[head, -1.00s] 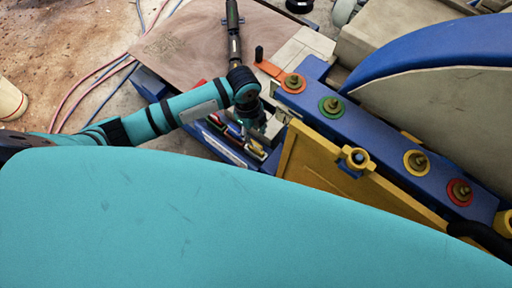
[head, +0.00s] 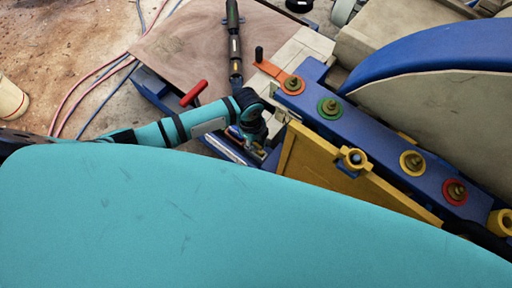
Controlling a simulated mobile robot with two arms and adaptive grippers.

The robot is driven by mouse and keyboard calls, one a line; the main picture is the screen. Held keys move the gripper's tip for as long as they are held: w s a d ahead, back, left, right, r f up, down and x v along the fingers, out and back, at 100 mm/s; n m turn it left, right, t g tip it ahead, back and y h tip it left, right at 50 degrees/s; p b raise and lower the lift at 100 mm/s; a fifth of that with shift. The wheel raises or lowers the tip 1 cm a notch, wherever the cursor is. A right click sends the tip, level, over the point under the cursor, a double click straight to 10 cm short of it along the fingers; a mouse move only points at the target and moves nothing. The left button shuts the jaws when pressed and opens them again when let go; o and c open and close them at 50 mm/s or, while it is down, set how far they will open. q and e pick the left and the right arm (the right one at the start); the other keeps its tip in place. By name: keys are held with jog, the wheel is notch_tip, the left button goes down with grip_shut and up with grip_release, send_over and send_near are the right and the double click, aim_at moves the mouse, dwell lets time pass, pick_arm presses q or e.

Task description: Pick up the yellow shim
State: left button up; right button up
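My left arm comes in from the left, and its gripper (head: 258,146) points down at a narrow blue tray (head: 228,151) beside the blue beam. The wrist and my teal body hide most of the fingers, so I cannot tell whether they are open or shut. Thin coloured pieces lie in the tray, mostly covered by my arm. I cannot pick out the yellow shim for certain among them. My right gripper is not in the head view.
A blue beam (head: 385,142) with several coloured collars and bolts runs right of the tray. A yellow plate (head: 335,167) leans below it. A red T-handle (head: 194,93) stands behind my arm. A black torch-like tool (head: 234,45) lies on the brown board (head: 190,45).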

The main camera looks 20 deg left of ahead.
pick_arm(q)
grip_shut()
